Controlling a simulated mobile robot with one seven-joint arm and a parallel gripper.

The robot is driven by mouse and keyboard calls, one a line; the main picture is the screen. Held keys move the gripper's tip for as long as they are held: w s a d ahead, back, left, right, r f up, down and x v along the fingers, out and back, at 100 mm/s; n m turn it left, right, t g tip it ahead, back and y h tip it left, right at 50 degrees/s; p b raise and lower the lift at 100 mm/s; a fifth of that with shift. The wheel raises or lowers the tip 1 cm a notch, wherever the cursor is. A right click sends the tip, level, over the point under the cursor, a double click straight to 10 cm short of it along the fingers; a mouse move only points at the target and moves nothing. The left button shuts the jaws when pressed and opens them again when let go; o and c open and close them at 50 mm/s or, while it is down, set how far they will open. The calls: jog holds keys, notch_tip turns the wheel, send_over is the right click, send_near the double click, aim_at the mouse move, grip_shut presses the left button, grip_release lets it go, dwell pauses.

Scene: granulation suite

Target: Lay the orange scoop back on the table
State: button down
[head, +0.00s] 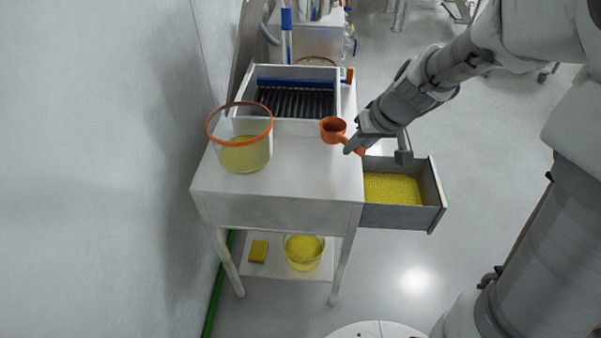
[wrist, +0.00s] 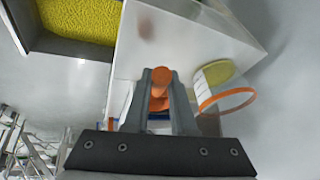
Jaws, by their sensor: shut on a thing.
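The orange scoop (head: 333,128) has a round cup and a short handle. My gripper (head: 356,146) is shut on its handle, over the right edge of the white table (head: 290,185). In the wrist view the scoop (wrist: 160,78) shows between the two fingers of my gripper (wrist: 160,92), with the white table top (wrist: 185,45) beyond it. A faint reddish-brown spot shows on that top in the wrist view. I cannot tell how high the scoop is above the table.
A clear tub (head: 243,155) with an orange rim and yellow contents stands on the table's left. A white tray (head: 270,127) with dark bars is behind. A grey drawer (head: 433,190) of yellow granules stands open at right. A yellow bowl (head: 304,255) and sponge (head: 259,251) are below.

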jog(key=shift+s+a+f+b, duration=0.15)
jog(key=shift+a+f, duration=2.1)
jog(key=shift+f, duration=0.1)
jog(key=shift+s+a+f+b, duration=0.1)
jog(key=shift+a+f+b, duration=0.05)
jog(key=shift+a+f, duration=2.15)
jog(key=shift+d+f, duration=0.1)
jog(key=shift+f, duration=0.15)
jog(key=c, duration=0.7)
grip_release()
jog(key=shift+c, duration=0.2)
